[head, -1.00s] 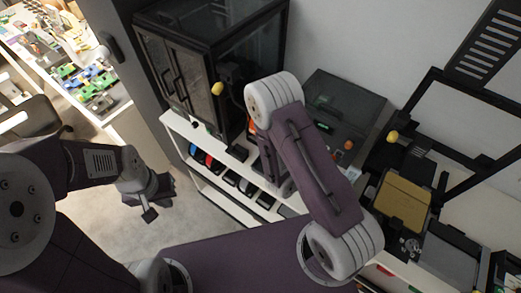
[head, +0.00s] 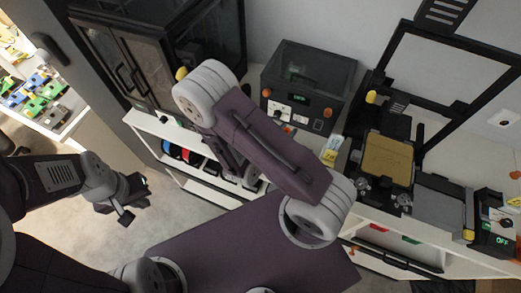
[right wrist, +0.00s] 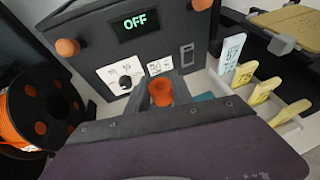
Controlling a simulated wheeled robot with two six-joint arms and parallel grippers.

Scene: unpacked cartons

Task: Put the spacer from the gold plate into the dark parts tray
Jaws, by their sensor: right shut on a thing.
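An orange ring-like spacer (right wrist: 161,92) sits between the grey fingers of my right gripper (right wrist: 161,88) in the right wrist view, and the gripper is shut on it. It is in front of the dark box with the OFF display. In the head view my right gripper is hidden behind its own arm. The gold plate (head: 388,157) lies bare on the printer at the right; its edge also shows in the right wrist view (right wrist: 292,22). My left gripper (head: 132,203) hangs over the floor at the left, its jaw gap unclear. I cannot pick out the dark parts tray for certain.
The dark box (head: 308,85) with knobs stands left of the printer. Yellow and white tags (right wrist: 262,91) stand beside it. A black cabinet (head: 150,60) is at the back left. An orange spool (right wrist: 22,115) is at the left in the right wrist view.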

